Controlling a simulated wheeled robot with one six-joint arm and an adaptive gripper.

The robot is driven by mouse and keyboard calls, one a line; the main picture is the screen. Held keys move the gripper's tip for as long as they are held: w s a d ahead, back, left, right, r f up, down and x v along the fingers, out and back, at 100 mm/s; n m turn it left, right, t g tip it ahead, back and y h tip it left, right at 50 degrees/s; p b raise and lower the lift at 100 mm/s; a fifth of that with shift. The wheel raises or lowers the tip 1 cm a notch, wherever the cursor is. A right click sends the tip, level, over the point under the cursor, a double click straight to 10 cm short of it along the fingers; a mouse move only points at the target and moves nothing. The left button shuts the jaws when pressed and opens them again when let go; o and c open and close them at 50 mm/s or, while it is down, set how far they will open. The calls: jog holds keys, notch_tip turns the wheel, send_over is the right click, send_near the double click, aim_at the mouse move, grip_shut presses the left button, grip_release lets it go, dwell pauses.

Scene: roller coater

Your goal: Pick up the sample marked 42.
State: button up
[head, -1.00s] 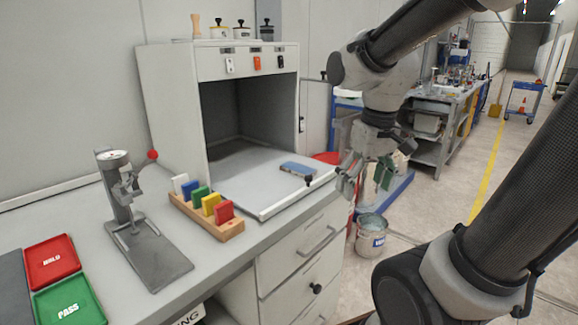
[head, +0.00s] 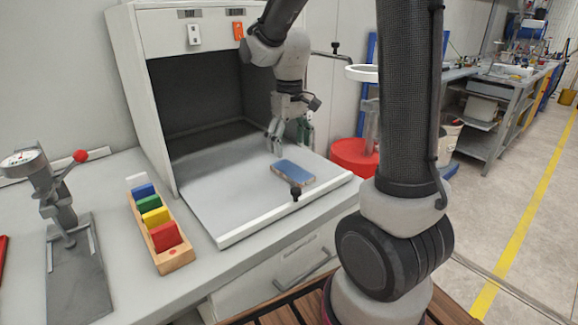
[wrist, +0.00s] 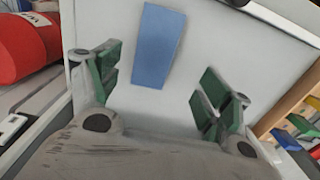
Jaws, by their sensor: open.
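A flat blue sample (head: 293,172) with a tan edge lies on the white pull-out shelf (head: 215,190) of the booth. It also shows in the wrist view (wrist: 158,45), ahead of and between my fingers. I cannot read any number on it. My gripper (head: 290,142) is open and empty, above the shelf just behind the blue sample in the head view. In the wrist view my gripper (wrist: 159,80) shows its green finger pads spread wide, apart from the sample. A wooden rack (head: 175,262) on the bench holds several coloured plates, without legible numbers.
The booth's side wall (head: 150,90) and hood stand close around my arm. A gauge stand (head: 60,210) is at left. A red drum (head: 355,158) stands right of the shelf. The shelf's left part is clear.

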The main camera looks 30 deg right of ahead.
aim_at(292, 170)
jog(key=shift+w+f, duration=0.2)
jog(key=f, duration=0.7)
jog(key=shift+s+d+f, duration=0.1)
jog(key=shift+d+f, duration=0.1)
jog(key=shift+d, duration=0.2)
jog(key=shift+c, duration=0.2)
jog(key=c, duration=1.1)
